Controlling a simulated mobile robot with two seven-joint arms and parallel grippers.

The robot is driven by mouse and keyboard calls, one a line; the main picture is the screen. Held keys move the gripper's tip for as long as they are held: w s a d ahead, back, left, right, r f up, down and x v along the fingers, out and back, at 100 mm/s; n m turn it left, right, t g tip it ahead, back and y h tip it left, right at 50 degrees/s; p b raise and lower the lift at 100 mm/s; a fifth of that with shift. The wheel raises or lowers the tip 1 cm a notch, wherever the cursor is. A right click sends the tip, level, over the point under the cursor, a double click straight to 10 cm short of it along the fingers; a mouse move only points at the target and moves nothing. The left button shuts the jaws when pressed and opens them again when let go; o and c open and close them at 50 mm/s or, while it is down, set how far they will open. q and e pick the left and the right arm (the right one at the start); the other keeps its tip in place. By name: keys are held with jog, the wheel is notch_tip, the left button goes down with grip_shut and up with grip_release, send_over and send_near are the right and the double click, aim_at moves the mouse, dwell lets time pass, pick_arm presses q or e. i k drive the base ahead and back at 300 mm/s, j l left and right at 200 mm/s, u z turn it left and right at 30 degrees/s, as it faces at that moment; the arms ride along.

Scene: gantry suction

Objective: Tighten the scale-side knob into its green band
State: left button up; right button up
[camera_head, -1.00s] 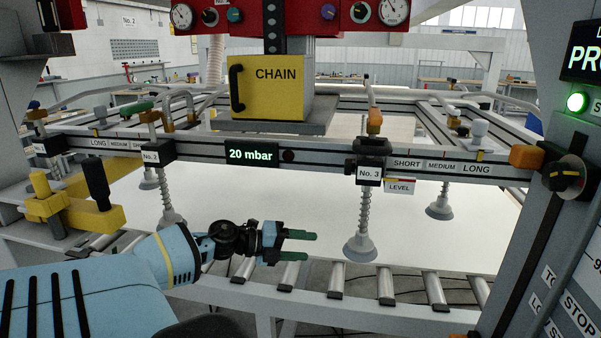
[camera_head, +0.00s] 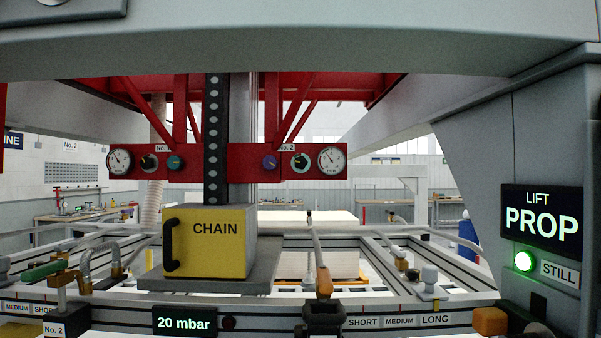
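At the lower right, an orange block (camera_head: 490,321) sits at the end of the front rail, beside the SHORT, MEDIUM and LONG scale (camera_head: 402,321). A dark round knob (camera_head: 538,330) to its right is cut off by the picture's bottom edge, so its band and setting are hidden. The red panel (camera_head: 225,162) above carries a teal knob (camera_head: 174,163), a purple knob (camera_head: 270,162), black dials and a gauge at each end. I cannot tell whether any of these knobs is the scale-side one. Neither of my grippers is in view.
A yellow CHAIN box (camera_head: 212,250) stands on a grey plate in the middle. A 20 mbar display (camera_head: 185,321) is on the front rail. A grey post with a LIFT PROP screen (camera_head: 541,220) and a lit green lamp (camera_head: 524,261) stands at right.

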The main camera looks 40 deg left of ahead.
aim_at(300, 163)
jog(key=u, duration=0.9)
jog(key=k, duration=0.05)
